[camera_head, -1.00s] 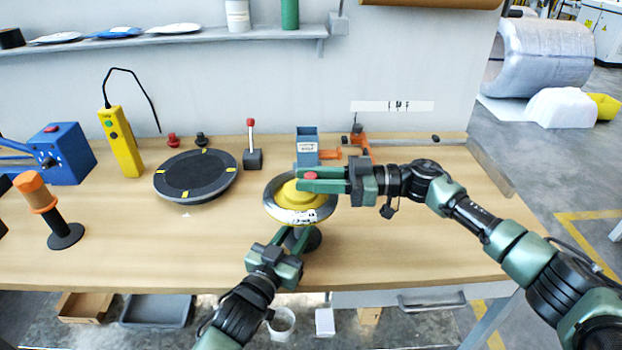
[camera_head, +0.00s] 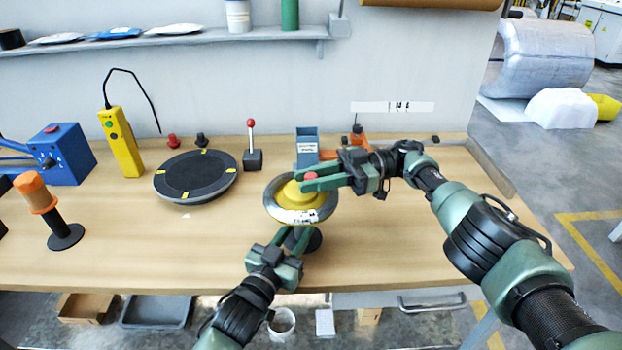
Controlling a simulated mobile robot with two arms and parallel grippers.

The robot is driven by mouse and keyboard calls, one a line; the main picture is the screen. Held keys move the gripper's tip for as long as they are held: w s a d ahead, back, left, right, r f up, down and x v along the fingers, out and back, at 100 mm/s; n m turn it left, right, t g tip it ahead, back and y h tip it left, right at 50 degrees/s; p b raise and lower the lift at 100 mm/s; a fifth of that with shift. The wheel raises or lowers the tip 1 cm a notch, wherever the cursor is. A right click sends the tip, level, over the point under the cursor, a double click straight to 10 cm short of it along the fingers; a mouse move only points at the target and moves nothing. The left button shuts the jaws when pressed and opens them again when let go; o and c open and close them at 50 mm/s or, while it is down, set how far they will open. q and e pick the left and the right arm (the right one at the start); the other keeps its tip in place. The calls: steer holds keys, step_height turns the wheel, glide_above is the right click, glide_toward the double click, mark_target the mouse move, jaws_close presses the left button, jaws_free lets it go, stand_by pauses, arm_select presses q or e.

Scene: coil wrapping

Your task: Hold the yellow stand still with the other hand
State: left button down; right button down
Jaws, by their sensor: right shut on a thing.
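The yellow stand (camera_head: 293,198) is on the table with a silver ring-shaped coil (camera_head: 277,212) lying around it. A white label shows on the coil's front, and a dark round foot (camera_head: 315,240) shows below. My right gripper (camera_head: 309,181) reaches in from the right and is shut on the red knob (camera_head: 311,176) at the stand's top. My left gripper (camera_head: 291,236) is below and in front of the coil, its two fingers apart and pointing at the stand's lower part. Whether they touch the stand is hard to tell.
A black round turntable (camera_head: 195,175) with yellow marks is to the left, beside a red-knobbed lever (camera_head: 252,150). A blue-grey box (camera_head: 307,145) stands just behind the coil. An orange-topped post (camera_head: 40,195) is at far left. The table front left of the coil is clear.

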mark_target(311, 176)
steer(key=shift+s+f, duration=0.1)
steer(key=shift+f, duration=0.15)
steer(key=c, duration=1.2)
jaws_free()
steer(key=shift+r, duration=0.1)
steer(key=shift+r, duration=0.15)
step_height(311, 176, up, 10)
steer(key=shift+f, duration=0.1)
